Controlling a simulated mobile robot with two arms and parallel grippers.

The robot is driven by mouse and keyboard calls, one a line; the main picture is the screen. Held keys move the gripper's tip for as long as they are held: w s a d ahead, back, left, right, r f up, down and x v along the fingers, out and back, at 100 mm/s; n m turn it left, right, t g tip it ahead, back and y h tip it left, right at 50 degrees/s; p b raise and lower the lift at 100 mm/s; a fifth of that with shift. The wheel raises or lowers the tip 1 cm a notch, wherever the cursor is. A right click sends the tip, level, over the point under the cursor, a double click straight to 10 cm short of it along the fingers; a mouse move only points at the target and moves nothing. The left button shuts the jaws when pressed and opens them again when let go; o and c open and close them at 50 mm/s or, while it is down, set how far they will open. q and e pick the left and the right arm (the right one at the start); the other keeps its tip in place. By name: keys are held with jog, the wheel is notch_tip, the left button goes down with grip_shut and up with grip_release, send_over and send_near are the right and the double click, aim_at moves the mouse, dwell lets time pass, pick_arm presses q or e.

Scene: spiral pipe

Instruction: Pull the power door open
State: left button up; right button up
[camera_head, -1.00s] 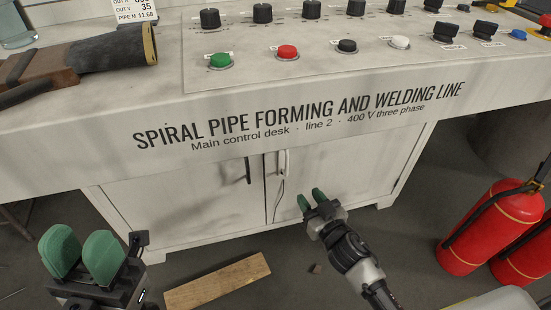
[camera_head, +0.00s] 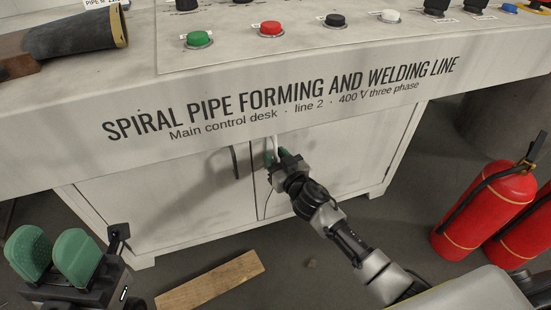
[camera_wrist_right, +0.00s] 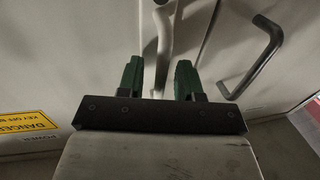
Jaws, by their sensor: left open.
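The power door (camera_head: 345,150) is the right-hand white door under the control desk, and it looks shut. Its pale vertical handle (camera_head: 274,145) is partly hidden by my right gripper (camera_head: 280,157). In the right wrist view the handle (camera_wrist_right: 163,30) stands between the two green fingers of my right gripper (camera_wrist_right: 160,75). The fingers are apart, with a visible gap on each side of the handle. My left gripper (camera_head: 53,252) is open and empty at the lower left, away from the doors.
The left door (camera_head: 165,195) has a dark handle (camera_head: 236,162) close beside my right gripper. The desk front (camera_head: 300,105) overhangs the doors. A wooden plank (camera_head: 210,282) lies on the floor in front. Red fire extinguishers (camera_head: 485,210) stand at the right.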

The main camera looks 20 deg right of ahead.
jog(key=shift+c, duration=0.3)
grip_shut()
jog(key=shift+s, duration=0.1)
